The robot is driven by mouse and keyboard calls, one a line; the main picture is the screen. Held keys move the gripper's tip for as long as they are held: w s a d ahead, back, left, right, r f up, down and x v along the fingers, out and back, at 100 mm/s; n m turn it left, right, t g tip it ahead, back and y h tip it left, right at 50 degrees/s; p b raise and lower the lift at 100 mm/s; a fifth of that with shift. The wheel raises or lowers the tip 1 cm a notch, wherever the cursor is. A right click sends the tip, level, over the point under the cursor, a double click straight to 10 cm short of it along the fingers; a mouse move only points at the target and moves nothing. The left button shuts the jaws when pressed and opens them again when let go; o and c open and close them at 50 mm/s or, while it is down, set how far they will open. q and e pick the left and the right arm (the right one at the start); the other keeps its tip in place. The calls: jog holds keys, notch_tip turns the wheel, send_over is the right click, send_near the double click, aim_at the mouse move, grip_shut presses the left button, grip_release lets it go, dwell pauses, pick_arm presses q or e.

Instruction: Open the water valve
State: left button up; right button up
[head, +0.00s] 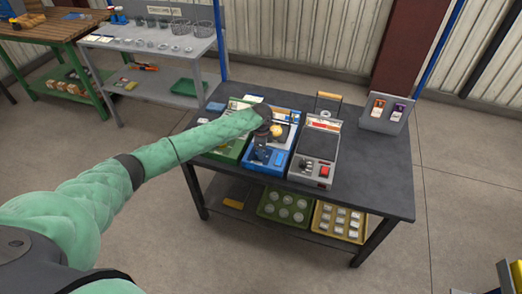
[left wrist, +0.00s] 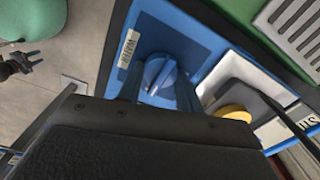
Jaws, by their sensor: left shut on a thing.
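The water valve is a round blue knob (left wrist: 160,76) on the blue unit (head: 285,116), which stands on the dark table. My left gripper (head: 260,153) reaches down over the front part of this unit. In the left wrist view its two fingers (left wrist: 159,90) stand on either side of the knob's raised grip, shut on it. The head view hides the knob behind the gripper. My right gripper (left wrist: 33,60) shows small at the left edge of the left wrist view, empty, with its fingers apart.
A yellow knob (head: 277,131) sits close beside the gripper on the blue unit. A green unit (head: 229,153) stands left and a grey unit with a red button (head: 318,150) right.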

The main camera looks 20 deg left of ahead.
pick_arm(q)
jog(key=o, duration=1)
pick_arm(e)
jog(key=shift+s+d, duration=0.15)
jog(key=shift+s, duration=0.1)
pick_arm(q)
jog(key=shift+r, duration=0.15)
pick_arm(e)
jog(key=shift+w+d+f, duration=0.1)
pick_arm(q)
jog(key=shift+r, duration=0.25)
jog(key=shift+r+b, duration=0.4)
jog(key=shift+b, duration=0.05)
notch_tip(320, 180, up, 5)
jog(key=shift+f+b, duration=0.1)
jog(key=shift+b, duration=0.7)
jog(key=shift+r, duration=0.75)
pick_arm(e)
notch_tip(320, 180, up, 6)
jog(key=w+a, duration=0.2)
jog(key=shift+w+a+f, duration=0.2)
